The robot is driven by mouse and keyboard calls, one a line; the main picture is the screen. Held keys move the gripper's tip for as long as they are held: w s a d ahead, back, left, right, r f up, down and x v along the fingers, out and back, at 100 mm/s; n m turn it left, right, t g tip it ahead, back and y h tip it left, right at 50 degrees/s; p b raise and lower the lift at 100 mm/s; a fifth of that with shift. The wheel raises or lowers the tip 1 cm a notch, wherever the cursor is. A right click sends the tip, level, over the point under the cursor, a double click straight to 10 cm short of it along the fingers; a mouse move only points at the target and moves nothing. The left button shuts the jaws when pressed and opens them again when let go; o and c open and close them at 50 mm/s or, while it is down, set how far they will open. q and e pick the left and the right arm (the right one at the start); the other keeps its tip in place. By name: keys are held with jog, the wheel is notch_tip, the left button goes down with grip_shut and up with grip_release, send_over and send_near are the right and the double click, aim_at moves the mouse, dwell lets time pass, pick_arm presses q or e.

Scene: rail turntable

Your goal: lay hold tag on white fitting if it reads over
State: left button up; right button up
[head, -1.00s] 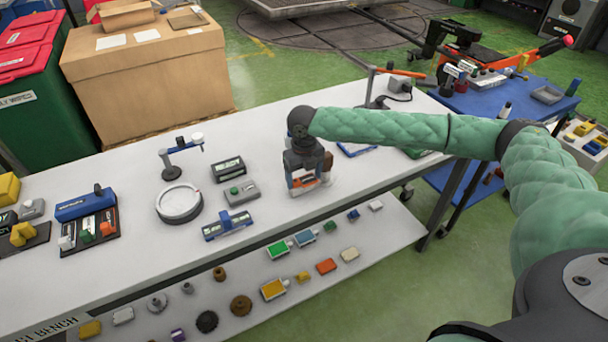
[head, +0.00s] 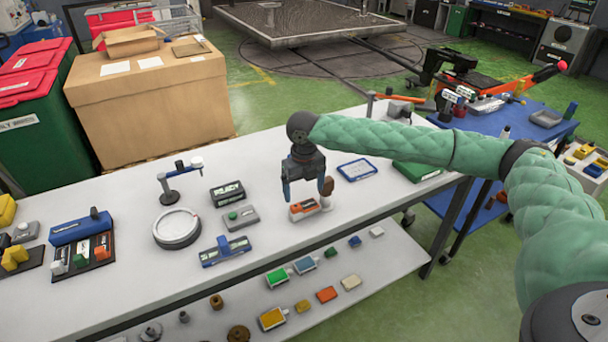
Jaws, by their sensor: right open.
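My right gripper (head: 306,186) is over the white bench, open, with its fingers pointing down. Directly under it is a small orange and grey block (head: 303,209); I cannot tell whether the fingers touch it. A small brown and white item (head: 326,203) is at its right, partly hidden by the gripper. A white piece (head: 58,262) stands in the dark rack at the left, beside green and orange ones. I cannot tell which thing is the white fitting or the hold tag. A dark box with a display (head: 227,193) sits mid-bench; its reading is too small to read. My left gripper is not in view.
A round white-topped device (head: 177,227), a small stand (head: 180,180), a grey box with a green button (head: 241,217) and a blue device (head: 225,251) stand left of the gripper. A blue-framed tray (head: 356,170) lies to its right. Small parts fill the lower shelf (head: 360,285).

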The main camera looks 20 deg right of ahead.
aim_at(304, 207)
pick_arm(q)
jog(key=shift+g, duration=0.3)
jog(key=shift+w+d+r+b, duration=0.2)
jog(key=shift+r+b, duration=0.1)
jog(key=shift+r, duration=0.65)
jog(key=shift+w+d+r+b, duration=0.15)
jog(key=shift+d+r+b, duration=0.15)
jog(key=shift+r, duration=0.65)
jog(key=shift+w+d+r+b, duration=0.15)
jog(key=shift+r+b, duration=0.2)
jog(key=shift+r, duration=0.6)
pick_arm(e)
notch_tip(304, 207, up, 7)
jog(key=shift+f, duration=0.1)
